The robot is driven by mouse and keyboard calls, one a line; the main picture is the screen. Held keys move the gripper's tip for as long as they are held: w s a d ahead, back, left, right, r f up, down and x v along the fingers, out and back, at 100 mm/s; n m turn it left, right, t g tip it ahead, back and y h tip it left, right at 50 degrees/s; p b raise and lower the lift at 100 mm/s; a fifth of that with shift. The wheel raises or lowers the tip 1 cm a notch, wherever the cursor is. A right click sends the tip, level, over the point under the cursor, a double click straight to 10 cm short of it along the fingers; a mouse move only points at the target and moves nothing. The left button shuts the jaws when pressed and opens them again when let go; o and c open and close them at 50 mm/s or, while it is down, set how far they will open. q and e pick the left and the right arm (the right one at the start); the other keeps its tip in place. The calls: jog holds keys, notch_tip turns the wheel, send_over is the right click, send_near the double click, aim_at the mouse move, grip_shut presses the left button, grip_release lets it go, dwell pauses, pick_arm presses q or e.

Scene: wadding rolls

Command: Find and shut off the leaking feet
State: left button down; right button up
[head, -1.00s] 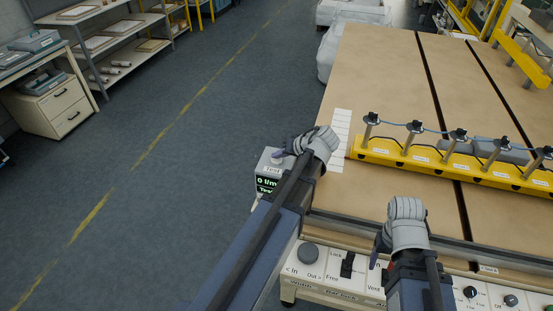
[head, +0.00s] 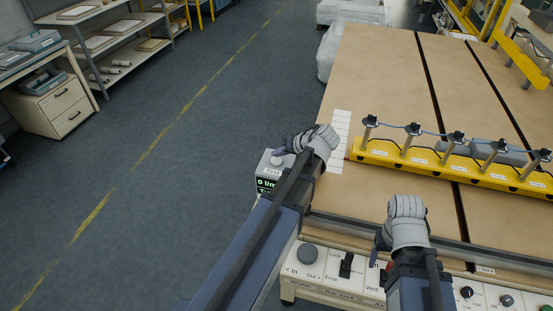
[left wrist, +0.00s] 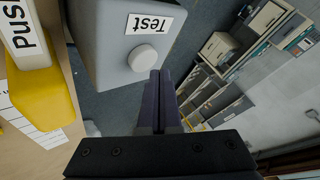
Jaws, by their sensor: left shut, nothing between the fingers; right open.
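A grey test box (head: 266,170) with a green "0 l/m" display, partly hidden by my left arm, stands at the table's left edge. Its round white button (left wrist: 143,57) sits below a "Test" label in the left wrist view. My left gripper (head: 283,150) is shut and empty, its tips close beside the button; I cannot tell if they touch it. A yellow beam (head: 400,160) on the table carries several upright feet (head: 408,137) with dark tops, joined by a blue hose. My right gripper (head: 377,250) is open and empty above the front panel, its fingers partly hidden.
The front panel holds a round "In/Out" knob (head: 307,254), a black lever (head: 346,264) and small dials (head: 467,292). White label tiles (head: 341,130) lie left of the beam. Much of the brown tabletop (head: 380,80) and the floor at left are clear.

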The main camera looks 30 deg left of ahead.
aim_at(279, 162)
pick_arm(q)
jog(key=shift+r, duration=0.1)
notch_tip(279, 162, up, 5)
jog(key=p, duration=0.5)
dwell(0.7)
jog(key=s+d+f+m+h, duration=0.2)
jog(key=s+d, duration=0.3)
jog(key=d, duration=0.4)
jog(key=s+d+f+m+g+h+b, duration=0.1)
jog(key=s+d+f+m+h, duration=0.2)
jog(key=d, duration=0.7)
jog(key=s+d+f+m+g+h, duration=0.1)
jog(key=s+d+f+m+h, duration=0.1)
jog(key=s+d+m, duration=0.3)
jog(key=s+d+f, duration=0.1)
jog(key=s+d, duration=0.2)
jog(key=d, duration=0.2)
jog(key=shift+d+m+h, duration=0.2)
jog(key=shift+m+h, duration=0.1)
jog(key=shift+h, duration=0.1)
jog(key=shift+f, duration=0.1)
dwell(0.3)
